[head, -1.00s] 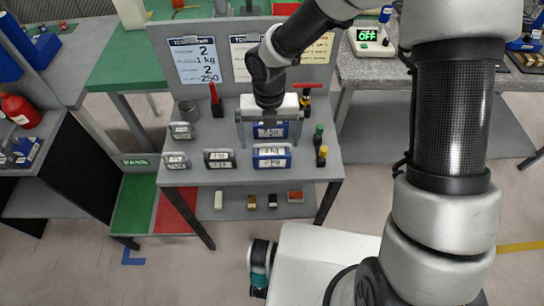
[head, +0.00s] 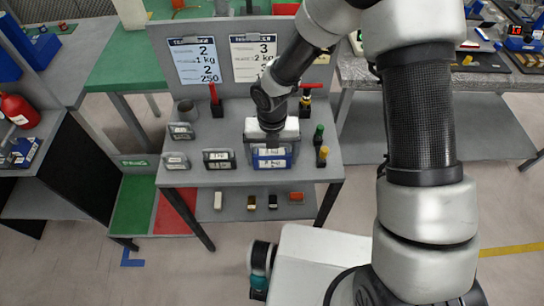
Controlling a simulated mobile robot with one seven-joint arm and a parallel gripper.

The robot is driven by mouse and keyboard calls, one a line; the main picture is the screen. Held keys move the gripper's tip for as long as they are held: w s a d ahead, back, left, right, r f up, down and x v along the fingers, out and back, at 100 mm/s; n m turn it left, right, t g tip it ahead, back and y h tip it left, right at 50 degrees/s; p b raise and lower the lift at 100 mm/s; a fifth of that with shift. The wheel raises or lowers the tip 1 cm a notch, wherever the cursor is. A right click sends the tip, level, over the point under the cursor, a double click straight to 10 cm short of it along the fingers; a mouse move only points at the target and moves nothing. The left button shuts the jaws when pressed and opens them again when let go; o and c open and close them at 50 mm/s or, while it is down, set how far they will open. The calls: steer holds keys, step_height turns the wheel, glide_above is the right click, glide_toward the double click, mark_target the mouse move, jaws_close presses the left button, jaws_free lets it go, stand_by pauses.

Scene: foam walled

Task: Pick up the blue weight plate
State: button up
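A blue-framed weight plate with a white label (head: 272,162) stands at the front of the grey bench's top, right of the middle, in the head view. My gripper (head: 271,157) points down over it from behind. Its fingers flank the plate's left and right sides, and its body covers the top of the plate. I cannot tell whether the fingers touch the plate or leave a small gap. The plate appears to be on the bench top. The spot just behind is hidden by my gripper.
A dark-framed plate (head: 219,160) stands just left of the blue one, with grey ones (head: 175,161) farther left. Green (head: 318,135) and yellow (head: 322,156) handled items stand close on the right. A red-handled item (head: 305,103) and upright label boards (head: 192,62) are behind.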

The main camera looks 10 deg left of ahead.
steer(key=c, duration=1.4)
steer(key=shift+w+a+r, duration=0.1)
steer(key=shift+w, duration=0.05)
steer(key=shift+c, duration=1)
step_height(320, 180, up, 10)
steer(key=shift+p, duration=0.7)
steer(key=shift+w+d+r+m, duration=0.2)
steer(key=shift+d+m, duration=0.2)
steer(key=shift+m, duration=0.2)
steer(key=w+d+r+n+p, duration=0.1)
steer(key=w+d+r+n, duration=0.1)
steer(key=d+n, duration=0.9)
steer(key=w+d+r+n+p, duration=0.1)
steer(key=w+d+r+n, duration=0.2)
steer(key=d+n, duration=0.9)
steer(key=n, duration=1.1)
steer(key=shift+r+n, duration=0.3)
